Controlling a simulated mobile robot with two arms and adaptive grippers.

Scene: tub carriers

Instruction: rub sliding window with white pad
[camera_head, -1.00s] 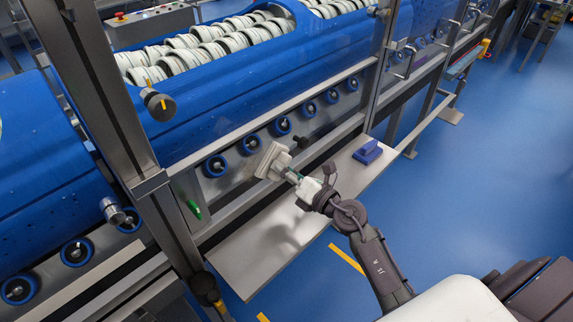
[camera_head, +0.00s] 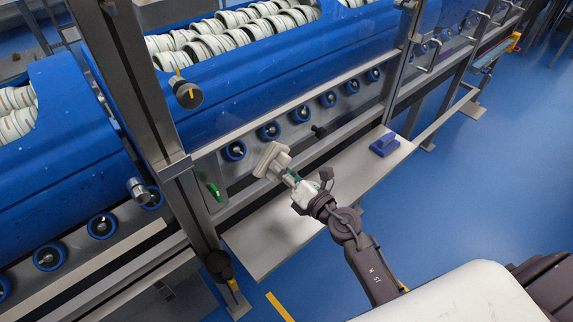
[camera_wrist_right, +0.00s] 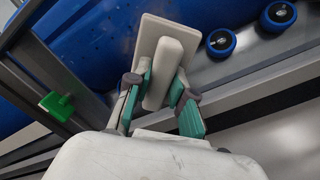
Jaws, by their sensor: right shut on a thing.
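My right gripper (camera_head: 287,177) is shut on the handle of a white pad (camera_head: 270,160) in the head view. In the right wrist view the green-lined fingers (camera_wrist_right: 161,76) clamp the handle from both sides, and the pad's flat plate (camera_wrist_right: 151,35) faces away from the gripper. The sliding window (camera_head: 285,82) appears as a clear pane in a metal frame, with the blue machine behind it. The pad is below the pane's lower rail, in front of the roller opening; contact cannot be told. My left gripper is not in view.
A metal shelf (camera_head: 265,245) lies under my right gripper, with a blue block (camera_head: 384,145) at its right end. A thick post (camera_head: 150,125) with a dark knob (camera_head: 187,94) stands left. A green part (camera_head: 214,191) is beside it. Blue floor is open at right.

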